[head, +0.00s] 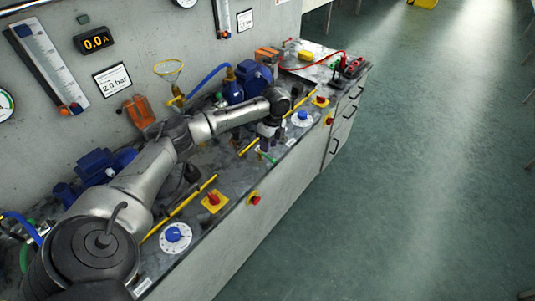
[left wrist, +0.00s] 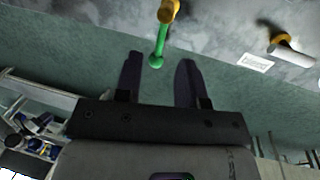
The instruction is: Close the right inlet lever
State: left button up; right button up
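A lever with a green handle (head: 267,157) is on the bench at the front edge, just below my left gripper (head: 266,136). In the left wrist view the green handle (left wrist: 160,45) hangs from a yellow fitting (left wrist: 169,10), and its rounded end lies between the fingertips as seen there. My left gripper (left wrist: 160,70) has its two dark fingers apart, with a gap on both sides of the handle; I see no contact. No label shows whether this is the right inlet lever. My right gripper is not in view.
A white-handled fitting with a yellow collar (left wrist: 292,50) is beside the lever in the left wrist view. A white dial with a blue knob (head: 302,118), a red button on yellow (head: 321,101) and a blue pump (head: 255,79) are nearby. The floor (head: 400,180) in front is clear.

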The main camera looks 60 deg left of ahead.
aim_at(267, 157)
pick_arm(q)
jog(key=shift+s+d+f+b, duration=0.1)
jog(key=shift+s+f+b, duration=0.1)
jog(key=shift+f, duration=0.8)
jog(key=shift+s+d+f+b, duration=0.1)
jog(key=shift+s+f, duration=0.05)
jog(key=shift+f, duration=0.8)
grip_shut()
